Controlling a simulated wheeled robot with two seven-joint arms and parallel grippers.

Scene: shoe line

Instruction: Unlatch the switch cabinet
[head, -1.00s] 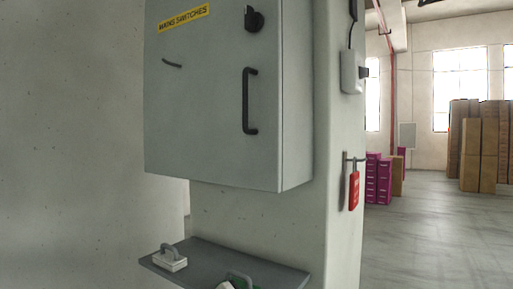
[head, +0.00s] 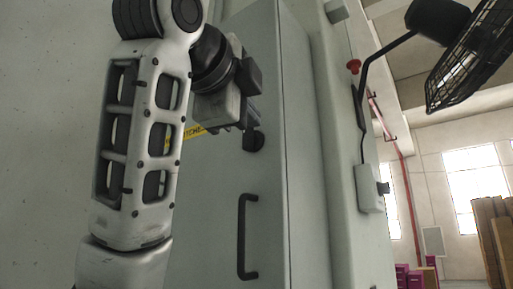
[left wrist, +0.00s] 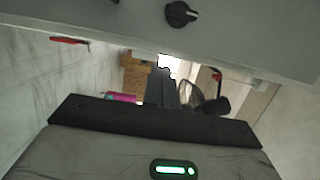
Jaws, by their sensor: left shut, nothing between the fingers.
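The switch cabinet (head: 205,220) is a grey box with a black rotary latch knob (head: 253,141) high on its door and a black bar handle (head: 246,237) below it. The knob also shows at the top of the left wrist view (left wrist: 180,14), apart from the gripper. My left gripper (head: 250,108) is in front of the upper door, just above the knob in the head view. It is shut and empty; in the left wrist view its dark fingers (left wrist: 160,88) stand together. My arm partly hides the yellow label (head: 192,135). My right gripper is not in view.
A black caged fan (head: 475,50) reaches out at the upper right on a bent arm. A red button (head: 353,66) and a light grey switch box (head: 370,200) are on the pillar right of the cabinet. Stacked brown boxes (head: 494,240) stand far back at right.

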